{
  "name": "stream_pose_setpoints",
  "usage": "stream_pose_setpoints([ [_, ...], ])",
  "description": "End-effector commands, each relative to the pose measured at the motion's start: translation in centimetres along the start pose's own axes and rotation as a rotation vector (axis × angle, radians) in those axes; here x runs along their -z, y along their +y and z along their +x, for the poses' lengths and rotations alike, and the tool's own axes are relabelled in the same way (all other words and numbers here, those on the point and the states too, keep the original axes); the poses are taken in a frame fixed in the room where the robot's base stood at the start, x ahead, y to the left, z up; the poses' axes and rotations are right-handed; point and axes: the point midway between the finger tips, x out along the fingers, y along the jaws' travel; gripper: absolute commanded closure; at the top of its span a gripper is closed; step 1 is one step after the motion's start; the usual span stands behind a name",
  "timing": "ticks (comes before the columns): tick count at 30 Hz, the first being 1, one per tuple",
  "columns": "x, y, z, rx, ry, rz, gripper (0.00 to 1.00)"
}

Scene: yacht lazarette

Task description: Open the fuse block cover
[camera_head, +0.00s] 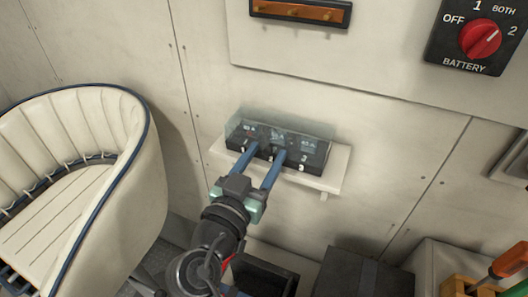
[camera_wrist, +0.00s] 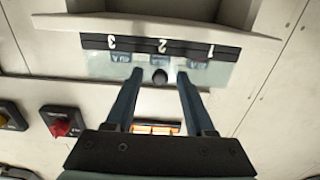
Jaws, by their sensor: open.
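The fuse block (camera_head: 315,160) is a dark block on a pale ledge on the wall. Its white numerals 1, 2 and 3 show upside down in the wrist view, on a dark strip (camera_wrist: 190,47). The clear cover (camera_head: 290,124) stands over the block and looks shut; it also shows as a pale glassy band in the wrist view (camera_wrist: 103,67). A small dark knob (camera_wrist: 160,76) shows at the middle of the cover. My gripper (camera_head: 263,156) is open at the block's front. In the wrist view its blue fingertips (camera_wrist: 160,80) lie either side of the knob; I cannot tell whether they touch it.
The pale ledge (camera_head: 333,178) juts out under the block. A red battery switch (camera_head: 480,39) is at upper right and an orange-lit panel (camera_head: 300,11) is above. A cream seat (camera_head: 85,150) stands at left. A dark box (camera_head: 362,275) is below right.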

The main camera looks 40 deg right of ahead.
Motion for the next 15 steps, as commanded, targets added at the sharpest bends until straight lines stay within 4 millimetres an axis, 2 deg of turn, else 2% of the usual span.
stream_pose_setpoints([
  [8, -0.01, 0.01, 0.17, 0.000, 0.000, 0.001, 0.46],
  [15, -0.01, 0.00, 0.14, 0.000, 0.000, 0.001, 0.87],
])
